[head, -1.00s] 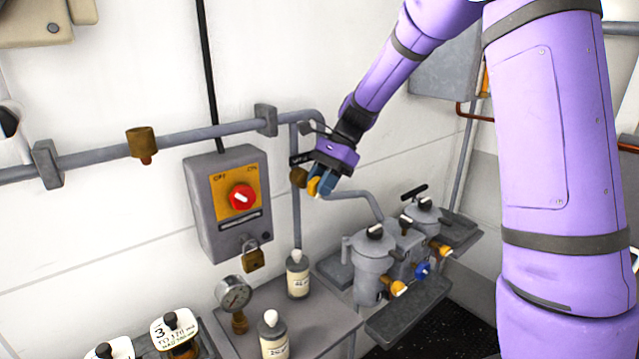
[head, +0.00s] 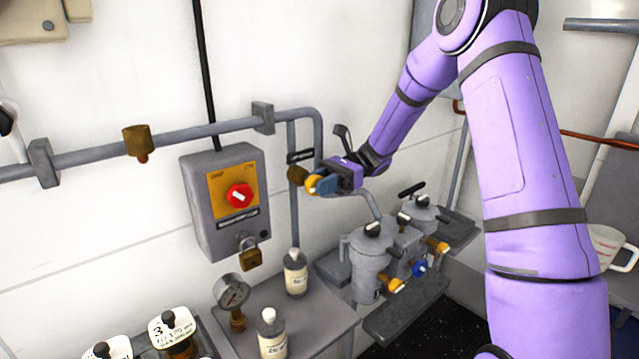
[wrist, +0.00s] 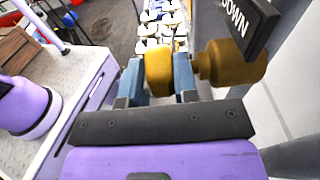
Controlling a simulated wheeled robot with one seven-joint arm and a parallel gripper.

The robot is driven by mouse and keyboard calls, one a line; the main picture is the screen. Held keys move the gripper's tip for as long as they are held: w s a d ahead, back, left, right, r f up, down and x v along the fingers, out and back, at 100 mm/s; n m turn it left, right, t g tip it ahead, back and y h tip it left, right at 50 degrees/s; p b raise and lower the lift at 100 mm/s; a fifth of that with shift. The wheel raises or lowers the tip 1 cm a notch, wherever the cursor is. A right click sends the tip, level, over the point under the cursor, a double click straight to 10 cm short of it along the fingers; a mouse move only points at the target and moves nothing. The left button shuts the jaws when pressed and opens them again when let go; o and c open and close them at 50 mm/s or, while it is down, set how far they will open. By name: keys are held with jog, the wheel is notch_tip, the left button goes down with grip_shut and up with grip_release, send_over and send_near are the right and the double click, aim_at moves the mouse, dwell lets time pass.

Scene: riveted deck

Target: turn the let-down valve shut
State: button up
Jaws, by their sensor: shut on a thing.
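The let-down valve has a brass body (head: 297,174) on the vertical grey pipe, under a dark label plate (head: 300,157). In the wrist view that plate (wrist: 248,22) shows the word DOWN, beside the brass body (wrist: 232,63). The valve's yellow handle (wrist: 158,72) is between the two blue fingers of my gripper (wrist: 159,78), one on each side. In the head view my gripper (head: 322,184) comes from the right and is shut on the yellow handle (head: 311,186). The fingers hide part of the handle, so its exact angle is hard to tell.
A grey switch box (head: 225,202) with a red knob and padlock is left of the valve. Below stand a pressure gauge (head: 232,292), two bottles and grey filter housings (head: 372,262). A horizontal pipe (head: 190,132) runs along the wall.

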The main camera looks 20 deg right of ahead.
jog(key=shift+y, duration=0.6)
jog(key=o, duration=0.9)
jog(key=v, duration=1)
jog(key=shift+w+d+f, duration=0.1)
jog(key=shift+w+d, duration=0.15)
jog(key=shift+d, duration=0.1)
jog(key=s+a+r+n+t+h, duration=0.1)
jog(key=s+a+r+n+h, duration=0.3)
jog(key=s, duration=0.4)
jog(key=s+a+r+n+h, duration=0.2)
jog(key=s+a+r+h, duration=0.1)
jog(key=s+r+h, duration=0.35)
jog(key=s+n+t+h, duration=0.2)
jog(key=s+t, duration=0.1)
jog(key=s, duration=0.3)
jog(key=s+d+r+n+t+h, duration=0.1)
jog(key=s+n+t+h, duration=0.1)
jog(key=s, duration=0.4)
jog(key=s+d+r+n+t+h, duration=0.1)
jog(key=s+n+t+h, duration=0.2)
jog(key=s, duration=0.3)
jog(key=shift+s+d+r+n+t, duration=0.15)
jog(key=shift+s+d+n+t, duration=0.1)
jog(key=shift+n+t, duration=0.5)
